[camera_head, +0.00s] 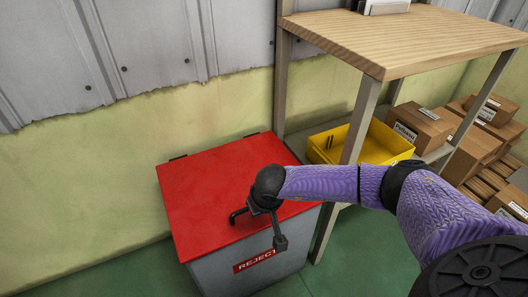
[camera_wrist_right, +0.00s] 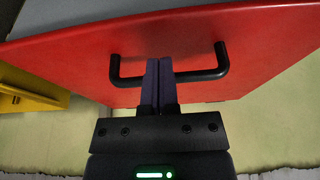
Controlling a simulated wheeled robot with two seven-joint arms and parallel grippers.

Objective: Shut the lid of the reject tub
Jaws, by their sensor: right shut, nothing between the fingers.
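The lid's black handle (camera_head: 237,216) is partly hidden by my right gripper (camera_head: 258,209). In the right wrist view the red lid (camera_wrist_right: 265,45) fills the upper part. The shut, empty fingers of my right gripper (camera_wrist_right: 160,66) overlap the handle (camera_wrist_right: 205,74); contact is unclear. My left gripper is out of view.
A wooden-topped shelf (camera_head: 400,35) stands to the right, its leg (camera_head: 350,150) close to the tub. A yellow bin (camera_head: 365,148) sits on its lower level. Cardboard boxes (camera_head: 420,125) are stacked further right. The wall is close behind; green floor is free at left.

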